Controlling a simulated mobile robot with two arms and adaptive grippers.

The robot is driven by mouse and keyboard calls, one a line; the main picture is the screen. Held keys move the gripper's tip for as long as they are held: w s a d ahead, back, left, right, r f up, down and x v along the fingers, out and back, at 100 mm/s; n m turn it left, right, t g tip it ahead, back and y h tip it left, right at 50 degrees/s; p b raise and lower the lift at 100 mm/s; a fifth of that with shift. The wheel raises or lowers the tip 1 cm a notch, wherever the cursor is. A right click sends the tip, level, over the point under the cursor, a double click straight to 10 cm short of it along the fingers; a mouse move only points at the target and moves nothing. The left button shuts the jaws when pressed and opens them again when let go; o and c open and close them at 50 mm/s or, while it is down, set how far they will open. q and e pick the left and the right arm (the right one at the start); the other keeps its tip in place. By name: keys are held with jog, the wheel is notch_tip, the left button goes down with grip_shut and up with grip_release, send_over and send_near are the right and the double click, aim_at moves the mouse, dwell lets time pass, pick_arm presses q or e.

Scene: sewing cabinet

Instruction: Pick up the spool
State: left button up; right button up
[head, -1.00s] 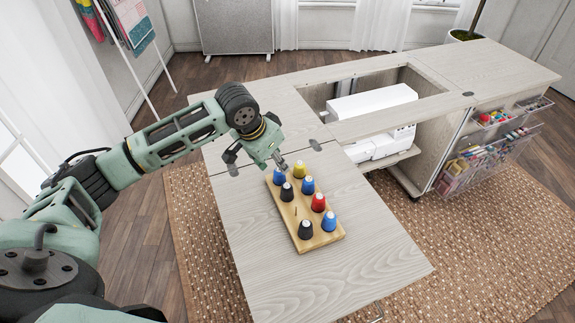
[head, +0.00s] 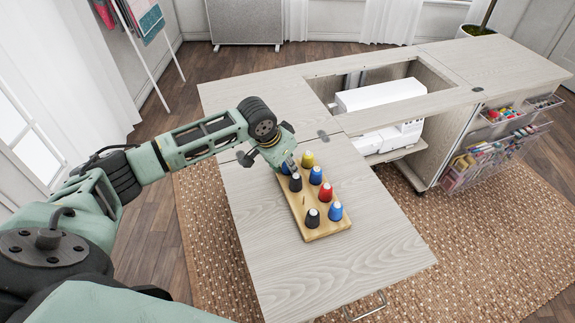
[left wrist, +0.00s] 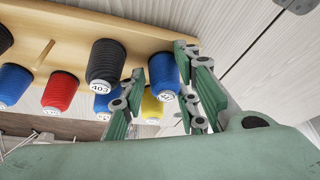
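A wooden spool rack (head: 322,231) lies on the cabinet's lowered leaf and holds several upright spools: a yellow one (head: 307,159), two black, a red one (head: 326,192) and several blue. My left gripper (head: 289,163) is at the rack's far left corner, over the corner blue spool, which it partly hides in the head view. In the left wrist view my left gripper (left wrist: 158,85) is open, with the corner blue spool (left wrist: 163,72) showing between its fingers. A black spool (left wrist: 105,62) stands beside the nearer finger. Contact cannot be told. My right gripper is not in view.
The pale wood leaf (head: 375,235) is clear around the rack. A white sewing machine (head: 380,95) sits in the cabinet opening behind. One rack peg stands bare.

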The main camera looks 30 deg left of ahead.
pick_arm(q)
jog(key=shift+s+d, duration=0.1)
jog(key=shift+d, duration=0.05)
jog(key=c, duration=0.3)
notch_tip(320, 180, up, 4)
jog(key=shift+r, duration=0.1)
jog(key=w+d+r, duration=0.2)
jog(key=w+d+r+b, duration=0.1)
jog(key=w+d+r, duration=0.1)
jog(key=w+d, duration=0.1)
jog(key=w+d+r+b, duration=0.1)
jog(key=w+d+r, duration=0.1)
jog(key=d, duration=0.1)
jog(key=shift+w+r, duration=0.2)
jog(key=shift+w, duration=0.15)
jog(key=shift+c, duration=0.3)
jog(key=shift+w+d+r, duration=0.2)
jog(key=shift+w+d, duration=0.05)
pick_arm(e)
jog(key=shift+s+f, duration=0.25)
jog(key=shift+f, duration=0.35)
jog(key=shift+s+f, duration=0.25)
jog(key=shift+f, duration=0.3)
pick_arm(q)
jog(key=shift+s, duration=0.1)
